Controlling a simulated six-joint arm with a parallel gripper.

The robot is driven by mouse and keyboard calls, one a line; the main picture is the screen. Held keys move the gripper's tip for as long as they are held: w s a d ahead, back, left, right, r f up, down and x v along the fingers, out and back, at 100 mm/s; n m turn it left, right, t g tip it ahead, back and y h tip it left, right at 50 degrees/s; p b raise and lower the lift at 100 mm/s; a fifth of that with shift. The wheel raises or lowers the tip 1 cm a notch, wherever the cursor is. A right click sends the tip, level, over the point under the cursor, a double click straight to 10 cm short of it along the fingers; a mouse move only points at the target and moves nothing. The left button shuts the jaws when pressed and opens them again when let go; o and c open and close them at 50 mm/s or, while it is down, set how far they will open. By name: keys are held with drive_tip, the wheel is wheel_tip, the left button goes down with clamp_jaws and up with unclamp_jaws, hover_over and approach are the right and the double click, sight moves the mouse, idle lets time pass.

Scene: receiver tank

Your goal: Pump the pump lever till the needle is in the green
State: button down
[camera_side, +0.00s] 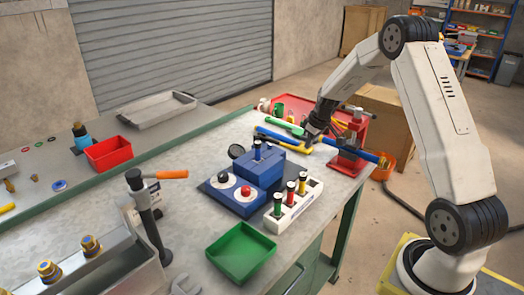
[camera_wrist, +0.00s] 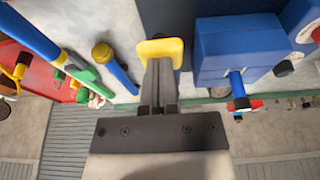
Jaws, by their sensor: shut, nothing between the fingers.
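A lever with an orange grip (camera_side: 172,174) sticks out to the right from the top of a dark upright post (camera_side: 148,218) at the bench's front left in the side view. It looks like the pump lever. A small pale face beside the post is partly hidden, and I cannot read a needle on it. My gripper (camera_side: 308,141) is far from this lever, at the back right of the bench. In the wrist view my gripper (camera_wrist: 159,84) is shut and empty, with a yellow piece showing at its tips. The lever does not show there.
A blue box (camera_side: 262,163) with round knobs stands mid-bench, beside a white rack (camera_side: 294,212). A red stand (camera_side: 348,160) with a blue bar is near my gripper. A green tray (camera_side: 240,252) is in front. A grey brass-topped block (camera_side: 70,275) stands left of the post.

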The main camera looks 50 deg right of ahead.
drive_tip(key=shift+s+a+f, duration=0.1)
drive_tip(key=shift+s+f, duration=0.1)
drive_tip(key=shift+f, duration=0.35)
drive_tip(key=shift+s+f, duration=0.2)
drive_tip(key=shift+f, duration=0.3)
drive_tip(key=shift+r, duration=0.1)
drive_tip(key=shift+w+r, duration=0.15)
drive_tip(key=shift+r, duration=0.6)
drive_tip(key=r, duration=0.3)
drive_tip(key=shift+w+r, duration=0.25)
drive_tip(key=shift+r, duration=0.15)
drive_tip(key=s+r, duration=0.6)
drive_tip(key=r, duration=0.1)
drive_tip(key=shift+s+r, duration=0.2)
drive_tip(key=shift+w, duration=0.1)
